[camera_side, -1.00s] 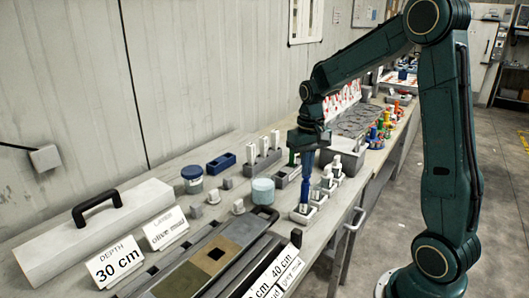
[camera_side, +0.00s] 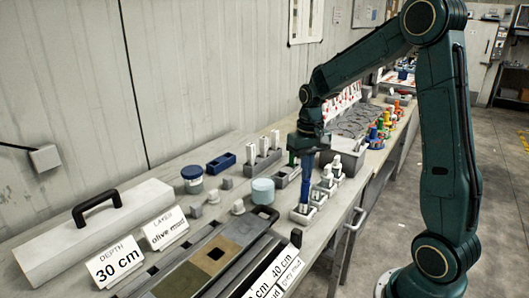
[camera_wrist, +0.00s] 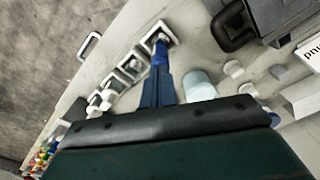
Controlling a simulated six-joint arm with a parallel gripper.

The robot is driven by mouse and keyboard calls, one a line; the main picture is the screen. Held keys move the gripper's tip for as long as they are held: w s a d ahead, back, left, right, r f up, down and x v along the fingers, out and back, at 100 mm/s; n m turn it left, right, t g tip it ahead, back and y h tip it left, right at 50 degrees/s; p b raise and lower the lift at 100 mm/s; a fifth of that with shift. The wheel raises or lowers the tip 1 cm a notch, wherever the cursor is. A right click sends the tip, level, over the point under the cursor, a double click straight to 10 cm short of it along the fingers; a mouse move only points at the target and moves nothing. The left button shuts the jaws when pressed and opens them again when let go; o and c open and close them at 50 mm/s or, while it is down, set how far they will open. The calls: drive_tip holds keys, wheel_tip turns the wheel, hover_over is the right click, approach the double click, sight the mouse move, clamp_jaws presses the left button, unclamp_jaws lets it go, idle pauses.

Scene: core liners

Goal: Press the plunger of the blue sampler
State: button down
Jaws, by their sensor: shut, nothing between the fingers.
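The blue sampler (camera_side: 305,193) stands upright in a light holder (camera_side: 302,216) near the front edge of the bench. My gripper (camera_side: 308,174) points down directly above it, shut with nothing between its fingers. The fingertips appear to meet the sampler's top, and its plunger is hidden by them. In the wrist view my gripper's fingers (camera_wrist: 160,72) end at the blue sampler (camera_wrist: 159,54), whose lower end sits in the square holder (camera_wrist: 159,32). I cannot tell how far the plunger is down.
Several white-topped samplers in holders (camera_side: 327,182) stand in a row just behind. A pale blue jar (camera_side: 263,191) and a dark-lidded jar (camera_side: 192,178) are to the left. A core tray (camera_side: 215,254) and label cards (camera_side: 115,262) lie in front.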

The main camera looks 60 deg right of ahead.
idle(0.5)
drive_tip(key=shift+r, duration=3.45)
drive_tip(key=s+a+r+n+t, duration=0.2)
drive_tip(key=s+a+n, duration=0.1)
drive_tip(key=s+a, duration=0.5)
drive_tip(key=s+a+r+n+t, duration=0.2)
drive_tip(key=s+a+n+t, duration=0.1)
drive_tip(key=s+a, duration=0.5)
drive_tip(key=shift+s+r+t, duration=0.15)
drive_tip(key=shift+s+t, duration=0.15)
